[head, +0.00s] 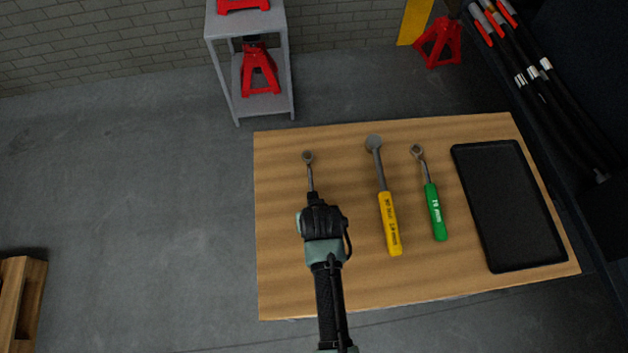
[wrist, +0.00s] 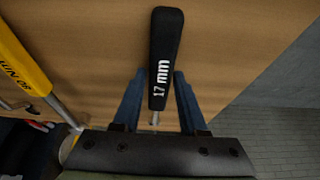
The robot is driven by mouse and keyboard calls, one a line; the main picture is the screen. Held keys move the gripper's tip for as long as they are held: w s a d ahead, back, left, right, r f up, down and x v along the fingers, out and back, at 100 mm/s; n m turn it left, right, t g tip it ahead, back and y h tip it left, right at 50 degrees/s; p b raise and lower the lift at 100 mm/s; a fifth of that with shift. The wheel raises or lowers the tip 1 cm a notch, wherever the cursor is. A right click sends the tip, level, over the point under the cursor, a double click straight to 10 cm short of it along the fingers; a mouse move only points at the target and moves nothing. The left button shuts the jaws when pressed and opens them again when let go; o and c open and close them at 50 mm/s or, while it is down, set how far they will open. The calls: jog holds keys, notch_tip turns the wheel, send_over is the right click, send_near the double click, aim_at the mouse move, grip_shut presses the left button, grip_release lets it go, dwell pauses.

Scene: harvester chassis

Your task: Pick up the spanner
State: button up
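Three tools lie side by side on a wooden tabletop (head: 283,270). The leftmost is a spanner (head: 309,172) with a metal ring head and a black handle. The wrist view shows its handle (wrist: 164,50), marked "17 mm". My gripper (head: 318,205) is over this tool's handle in the head view, hiding part of it. In the wrist view my gripper (wrist: 160,74) has its two blue fingers apart, one on each side of the handle. A gap shows on the left; I cannot tell whether the right finger touches. The other tools are a yellow-handled one (head: 389,220) and a green-handled one (head: 434,205).
A black tray (head: 508,205) lies at the table's right side. A grey shelf (head: 228,75) with red jack stands (head: 260,70) is behind the table. Dark machinery with hoses (head: 545,95) is at the right. The tabletop left of the spanner is clear.

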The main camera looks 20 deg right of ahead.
grip_shut()
dwell(1.1)
